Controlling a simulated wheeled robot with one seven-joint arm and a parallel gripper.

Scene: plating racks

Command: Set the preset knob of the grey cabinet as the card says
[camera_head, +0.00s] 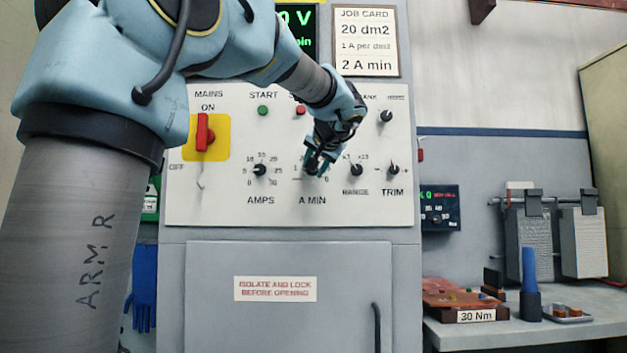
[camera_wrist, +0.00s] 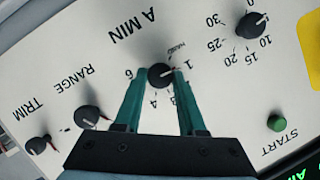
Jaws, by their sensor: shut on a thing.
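The A MIN knob (camera_head: 312,168) is a small black knob on the white panel of the grey cabinet (camera_head: 290,238). My gripper (camera_head: 314,164) is shut on it, and the fingers partly hide its scale in the head view. In the wrist view, the picture is turned over; the teal fingers (camera_wrist: 158,82) stand on either side of the A MIN knob (camera_wrist: 160,75). A white pointer mark on it seems to face the 1, but I cannot be sure. The job card (camera_head: 366,41) reads 20 dm2, 1 A per dm2, 2 A min.
The AMPS knob (camera_head: 260,170) is left of it; the RANGE knob (camera_head: 356,170) and TRIM knob (camera_head: 393,169) are right. START (camera_head: 263,111) is a green button above. The red mains switch (camera_head: 204,133) is at left. A bench (camera_head: 560,335) stands at right.

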